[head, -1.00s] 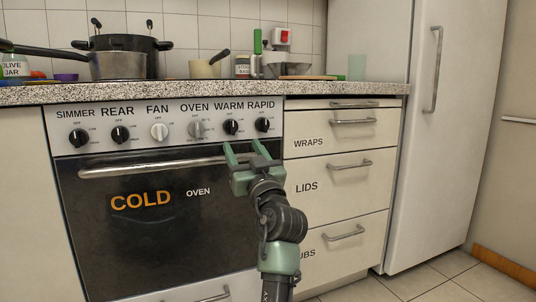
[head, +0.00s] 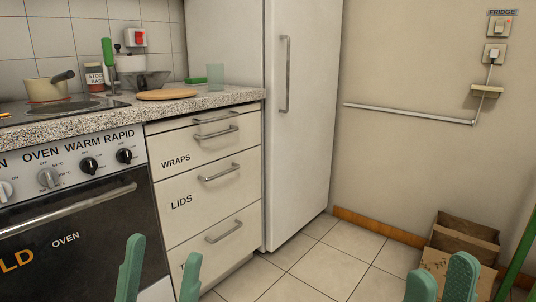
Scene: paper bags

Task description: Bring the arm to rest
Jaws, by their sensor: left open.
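My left gripper (head: 162,262) shows as two green fingers at the bottom edge, in front of the oven and drawers. The fingers stand apart with nothing between them. My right gripper (head: 441,279) shows as two green fingertips at the bottom right, in front of the cardboard box in the picture. A narrow gap shows between its tips and I see nothing held. Both arms behind the fingers are out of the picture.
The oven (head: 80,236) and drawers marked WRAPS and LIDS (head: 209,191) stand at the left under a speckled counter (head: 130,114). A white fridge (head: 303,140) stands beside them. A cardboard box (head: 466,238) sits by the right wall. Tiled floor (head: 330,262) between is clear.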

